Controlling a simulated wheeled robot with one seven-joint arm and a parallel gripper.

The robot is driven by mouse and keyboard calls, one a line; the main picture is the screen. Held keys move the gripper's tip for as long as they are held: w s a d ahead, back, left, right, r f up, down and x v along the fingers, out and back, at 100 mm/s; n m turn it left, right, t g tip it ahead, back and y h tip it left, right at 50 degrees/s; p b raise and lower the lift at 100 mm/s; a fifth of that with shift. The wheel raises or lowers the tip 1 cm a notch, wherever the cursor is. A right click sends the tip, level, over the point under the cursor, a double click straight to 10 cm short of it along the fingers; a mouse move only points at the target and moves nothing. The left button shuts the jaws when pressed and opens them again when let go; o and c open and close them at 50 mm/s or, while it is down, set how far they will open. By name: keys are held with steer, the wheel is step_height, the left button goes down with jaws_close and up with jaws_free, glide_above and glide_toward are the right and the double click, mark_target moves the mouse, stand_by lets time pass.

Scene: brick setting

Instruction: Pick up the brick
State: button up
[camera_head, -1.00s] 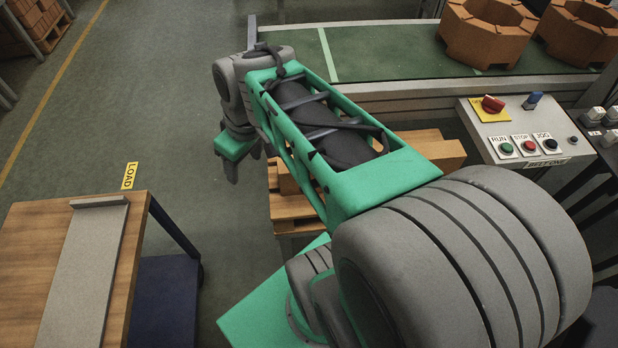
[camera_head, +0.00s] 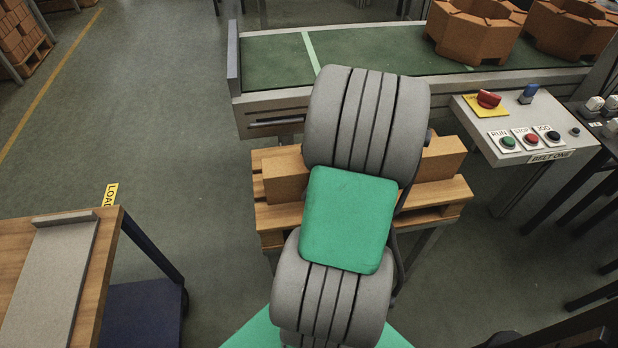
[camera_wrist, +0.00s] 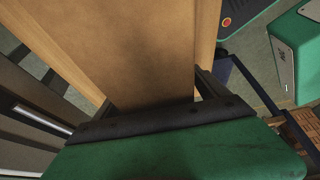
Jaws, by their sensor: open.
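In the head view a tan, block-shaped brick (camera_head: 440,160) rests on a wooden pallet (camera_head: 440,193) in front of the belt. My arm stands in front of it and hides its middle; a tan block end (camera_head: 285,178) shows on the left, and I cannot tell whether both ends are one piece. My gripper is hidden behind my arm there. In the wrist view my gripper (camera_wrist: 155,98) is open, with dark fingers at either side of a broad tan surface (camera_wrist: 130,45), which seems to be the brick, very close. Contact cannot be told.
A green conveyor belt (camera_head: 385,50) with octagonal brown blocks (camera_head: 473,30) runs behind the pallet. A control panel (camera_head: 520,120) with buttons stands at right. A wooden-topped cart (camera_head: 90,290) with a grey plate (camera_head: 50,280) is at left. Floor between cart and pallet is clear.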

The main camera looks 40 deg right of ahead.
steer(key=shift+a+f, duration=0.1)
steer(key=shift+f, duration=0.1)
jaws_close()
steer(key=shift+w+r, duration=0.1)
stand_by(1.0)
